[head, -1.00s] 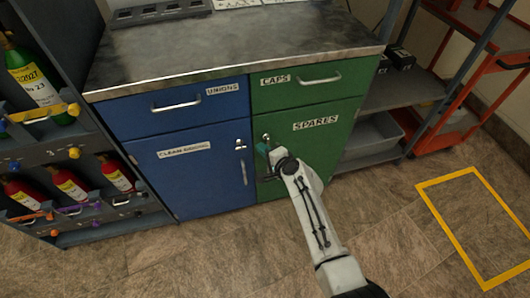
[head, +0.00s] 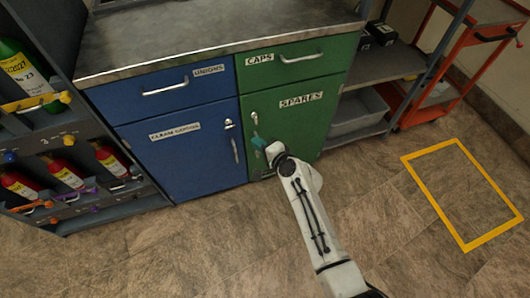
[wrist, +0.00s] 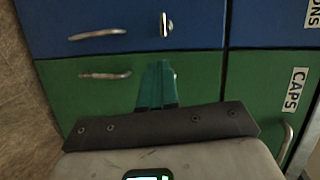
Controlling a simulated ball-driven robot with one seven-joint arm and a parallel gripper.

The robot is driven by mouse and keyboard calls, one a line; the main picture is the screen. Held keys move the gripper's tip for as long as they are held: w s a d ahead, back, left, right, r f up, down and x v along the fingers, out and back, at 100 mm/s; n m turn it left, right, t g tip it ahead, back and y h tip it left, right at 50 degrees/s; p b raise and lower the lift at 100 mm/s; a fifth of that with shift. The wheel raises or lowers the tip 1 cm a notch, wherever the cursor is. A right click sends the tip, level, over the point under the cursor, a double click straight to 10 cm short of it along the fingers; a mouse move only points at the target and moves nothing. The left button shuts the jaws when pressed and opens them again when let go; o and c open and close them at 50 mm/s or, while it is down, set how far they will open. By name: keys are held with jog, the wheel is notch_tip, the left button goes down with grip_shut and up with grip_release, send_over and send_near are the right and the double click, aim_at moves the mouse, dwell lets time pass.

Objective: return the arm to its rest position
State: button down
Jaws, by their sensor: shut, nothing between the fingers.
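My gripper (head: 272,150) is in front of the green SPARES door (head: 297,110), its short teal fingers together and empty. In the wrist view the teal fingers (wrist: 157,85) point at the cabinet front, between the green door's handle (wrist: 105,75) and its lock, which they partly cover. My white arm reaches up from the bottom of the head view. The green door looks closed. I cannot tell whether the fingers touch the door.
The blue door (head: 180,160) and both drawers look closed under the metal worktop (head: 210,35). A rack with gas cylinders (head: 65,172) stands at the left. Grey shelves and an orange cart (head: 418,95) stand at the right. A yellow floor outline (head: 410,182) encloses bare floor.

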jog(key=s, duration=0.1)
jog(key=s+d+r+p, duration=0.1)
jog(key=s, duration=0.3)
jog(key=shift+s+d+r, duration=0.15)
jog(key=shift+d+r, duration=0.2)
jog(key=s+d+r+n+g+h+p, duration=0.2)
jog(key=s+d+r+n+g+h, duration=0.1)
jog(key=s+d, duration=0.6)
jog(key=s+d+r+n+g+h+p, duration=0.2)
jog(key=s+d, duration=0.7)
jog(key=s, duration=0.6)
jog(key=s+d+r+n+g+h+p, duration=0.3)
jog(key=s+d, duration=0.6)
jog(key=s, duration=0.3)
notch_tip(320, 180, up, 2)
jog(key=n+g+h, duration=0.1)
jog(key=n+g, duration=0.1)
jog(key=shift+g, duration=0.3)
jog(key=shift+w+a, duration=0.1)
